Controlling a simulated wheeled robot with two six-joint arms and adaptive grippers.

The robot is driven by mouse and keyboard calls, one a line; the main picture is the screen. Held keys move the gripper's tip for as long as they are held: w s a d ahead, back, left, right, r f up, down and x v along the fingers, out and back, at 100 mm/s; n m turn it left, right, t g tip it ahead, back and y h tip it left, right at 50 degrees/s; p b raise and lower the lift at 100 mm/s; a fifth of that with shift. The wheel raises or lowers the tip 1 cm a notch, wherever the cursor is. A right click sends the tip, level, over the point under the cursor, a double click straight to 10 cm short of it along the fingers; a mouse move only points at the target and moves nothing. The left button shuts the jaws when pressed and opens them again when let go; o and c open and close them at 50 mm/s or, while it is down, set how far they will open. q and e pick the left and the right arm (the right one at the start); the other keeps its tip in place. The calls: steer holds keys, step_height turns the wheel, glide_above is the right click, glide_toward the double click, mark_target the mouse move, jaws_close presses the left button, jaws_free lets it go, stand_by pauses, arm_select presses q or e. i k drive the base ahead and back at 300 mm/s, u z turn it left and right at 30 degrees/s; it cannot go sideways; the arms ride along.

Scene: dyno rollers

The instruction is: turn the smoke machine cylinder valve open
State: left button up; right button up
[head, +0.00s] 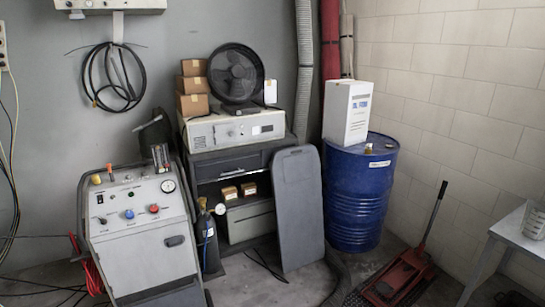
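The smoke machine (142,262) is a grey cabinet at the left, with a sloped panel of coloured knobs and a round gauge. A dark, slim gas cylinder (211,255) stands upright just right of it. The cylinder's valve (203,203) is at its top, with a small pale round part (220,209) beside it; I cannot tell whether that part is a gauge or a handwheel. The valve is too small to tell whether it is open or closed. Neither of my grippers is in view.
A drawer cabinet (250,218) and a leaning grey panel (298,225) stand right of the cylinder. A blue drum (355,205) and a red floor jack (398,278) are further right. Cables lie on the floor. A small table (515,232) is at the right edge.

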mark_target(202, 200)
steer(key=u, duration=0.1)
steer(key=i, duration=2.5)
steer(key=u, duration=0.2)
